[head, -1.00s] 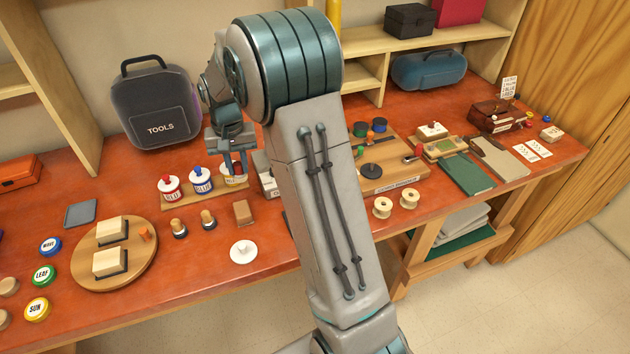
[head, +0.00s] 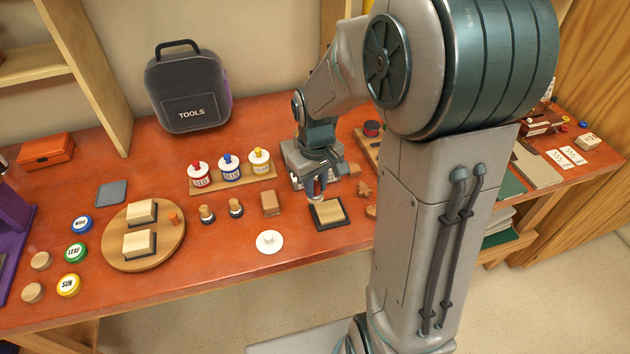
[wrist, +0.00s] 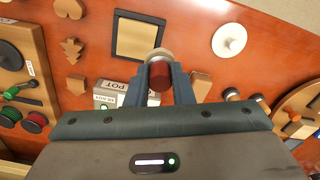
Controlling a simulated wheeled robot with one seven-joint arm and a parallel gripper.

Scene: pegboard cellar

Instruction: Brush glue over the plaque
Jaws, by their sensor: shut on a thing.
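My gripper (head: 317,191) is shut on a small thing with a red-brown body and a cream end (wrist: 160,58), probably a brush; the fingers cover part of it. I hold it just above the far edge of a square tan plaque (head: 328,213) on a dark base, also in the wrist view (wrist: 138,38). Whether its tip touches the plaque I cannot tell. Three white glue pots with red (head: 199,175), blue (head: 229,168) and yellow (head: 260,162) tops stand in a wooden rack to the left. A box marked "POT READY" (wrist: 108,97) stands behind the plaque.
A white knobbed disc (head: 269,242), a brown block (head: 270,203) and two knobbed daubers (head: 207,214) stand left of the plaque. A round board (head: 115,254) with two blocks lies further left. Wooden cut-outs (wrist: 72,50) lie on the right side of the plaque.

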